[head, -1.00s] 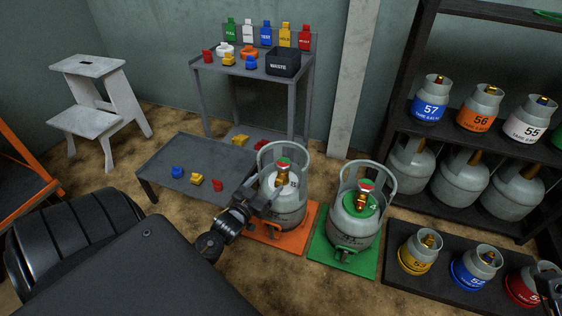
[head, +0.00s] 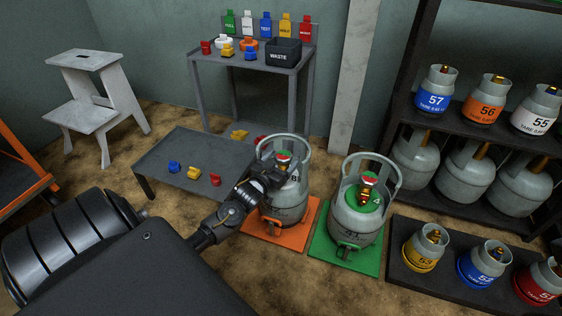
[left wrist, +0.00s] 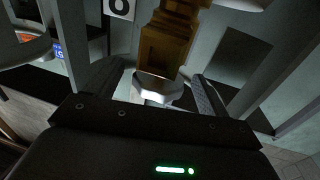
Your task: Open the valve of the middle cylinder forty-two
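A grey cylinder (head: 284,214) stands upright on an orange scale (head: 262,236), with a brass valve and a red-and-white gauge (head: 284,156) inside its collar. Its number is partly hidden, and I cannot read forty-two on it. My left gripper (head: 274,178) is inside the collar opening at the valve. In the left wrist view, the brass valve body (left wrist: 165,45) and a silver hexagonal part (left wrist: 157,88) lie between the two fingers. The fingers look open, with gaps beside the silver part. My right gripper is out of view.
A second grey cylinder (head: 355,229) stands on a green scale (head: 370,262) close at right. A low grey table (head: 215,154) with small coloured pieces lies behind left. A rack (head: 400,150) of cylinders and a low dark platform (head: 405,262) stand right.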

